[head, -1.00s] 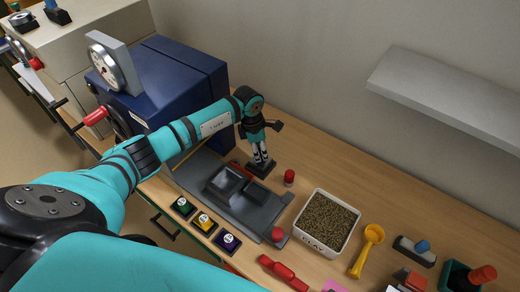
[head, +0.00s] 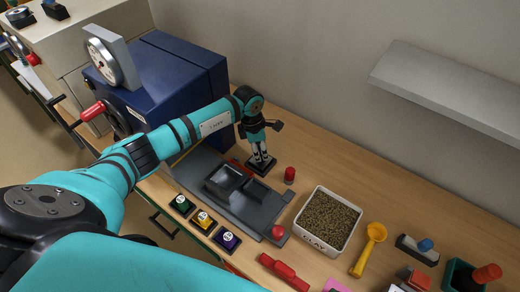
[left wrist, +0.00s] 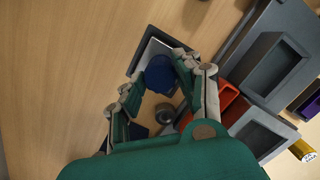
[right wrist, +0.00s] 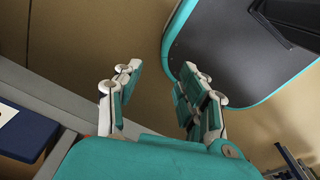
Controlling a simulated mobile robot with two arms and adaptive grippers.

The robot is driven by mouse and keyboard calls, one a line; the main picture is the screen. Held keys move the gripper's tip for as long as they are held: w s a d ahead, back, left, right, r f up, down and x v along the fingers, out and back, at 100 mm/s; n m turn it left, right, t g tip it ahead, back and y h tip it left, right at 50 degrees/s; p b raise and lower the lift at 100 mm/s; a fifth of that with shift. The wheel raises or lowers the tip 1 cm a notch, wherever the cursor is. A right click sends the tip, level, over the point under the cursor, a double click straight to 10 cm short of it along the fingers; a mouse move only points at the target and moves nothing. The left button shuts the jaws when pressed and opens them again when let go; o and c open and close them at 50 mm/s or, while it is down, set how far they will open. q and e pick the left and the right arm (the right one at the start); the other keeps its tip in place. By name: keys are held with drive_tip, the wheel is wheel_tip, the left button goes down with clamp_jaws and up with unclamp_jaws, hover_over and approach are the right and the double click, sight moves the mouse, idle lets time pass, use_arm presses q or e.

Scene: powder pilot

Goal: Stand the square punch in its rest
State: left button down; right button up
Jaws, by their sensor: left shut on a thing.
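My left gripper (head: 261,152) points down over the bench behind the grey die plate, just above a small dark square base (head: 262,168), which I take for the rest. In the left wrist view its fingers (left wrist: 158,95) close around a blue round-topped piece (left wrist: 160,74), which seems to be the square punch. A dark-edged base with a pale face (left wrist: 150,50) shows behind it. The fingers hide the punch's lower end, so I cannot tell whether it touches the base. My right gripper (right wrist: 160,75) is open and empty, away from the bench objects.
The grey die plate (head: 268,210) lies in front, with several coloured tags (head: 204,221) before it. A red cylinder (head: 290,175) stands just right of the gripper. The clay bin (head: 306,240), yellow scoop (head: 368,252) and blue press (head: 180,75) are nearby. Bare wood lies behind the bin.

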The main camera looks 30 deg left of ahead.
use_arm(q)
drive_tip(key=shift+f, duration=0.2)
drive_tip(key=c, duration=0.8)
unclamp_jaws()
